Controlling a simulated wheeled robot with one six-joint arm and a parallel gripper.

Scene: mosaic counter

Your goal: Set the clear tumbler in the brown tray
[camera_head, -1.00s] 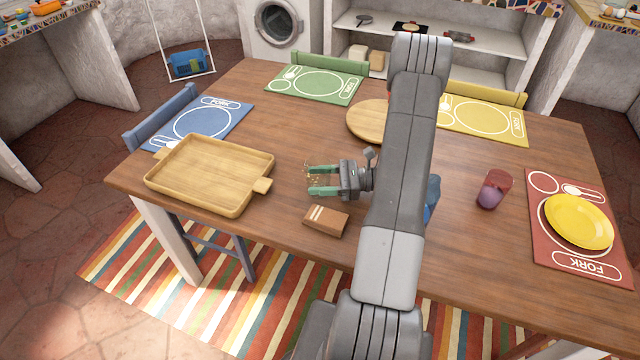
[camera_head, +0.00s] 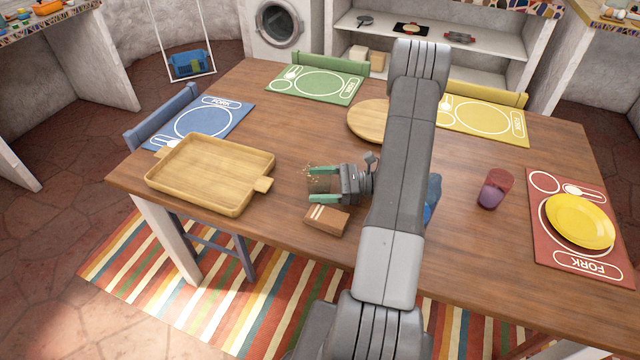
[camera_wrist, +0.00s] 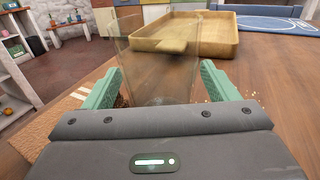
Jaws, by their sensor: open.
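The clear tumbler (camera_wrist: 160,65) stands upright between the two green fingers of my gripper (camera_wrist: 160,92) in the wrist view. The fingers are open, one on each side of it, with visible gaps. Its lower part is partly hidden by my gripper body. In the head view my gripper (camera_head: 322,185) is low over the table, and the tumbler is hard to make out there. The brown tray (camera_head: 190,202) is empty and lies to the left of my gripper. It also shows beyond the tumbler in the wrist view (camera_wrist: 222,45).
A small brown box (camera_head: 326,220) lies close in front of my gripper. A round wooden board (camera_head: 368,120) is behind it. A purple-red cup (camera_head: 495,188) and a yellow plate (camera_head: 580,221) are at the right. The table between gripper and tray is clear.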

